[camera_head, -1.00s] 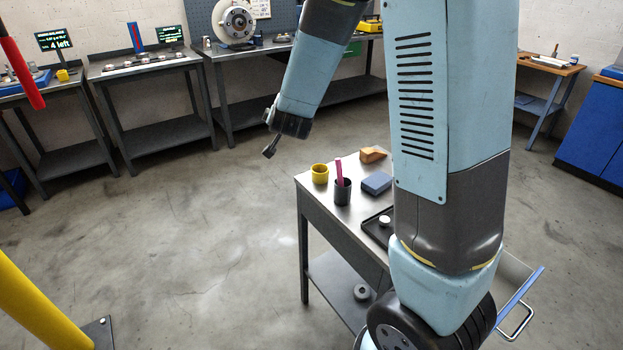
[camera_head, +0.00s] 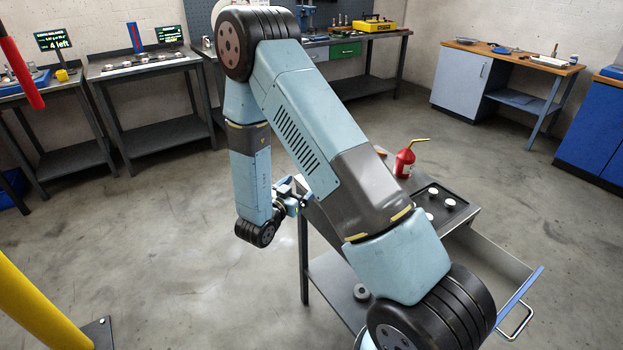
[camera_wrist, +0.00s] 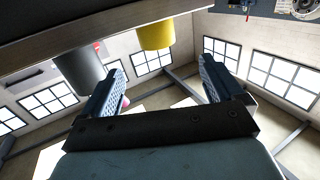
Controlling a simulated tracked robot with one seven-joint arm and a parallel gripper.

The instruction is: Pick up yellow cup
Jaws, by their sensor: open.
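The yellow cup (camera_wrist: 155,33) shows at the top of the wrist view, where the picture is upside down and the cup stands against the cart top's edge. My gripper (camera_wrist: 160,68) is open and empty. The cup lies ahead of its fingers, roughly in line with the gap and apart from them. A dark grey cup (camera_wrist: 78,70) is beside the left finger, and a pink tip (camera_wrist: 125,102) shows near that finger. In the head view my gripper (camera_head: 292,190) is at the cart's left edge, and my arm hides the yellow cup.
The cart (camera_head: 462,212) carries a red oil can (camera_head: 404,163) and a dark tray (camera_head: 440,203) with white pieces. Its drawer (camera_head: 490,265) stands open at right. Another yellow cup (camera_head: 62,75) is on the far left bench.

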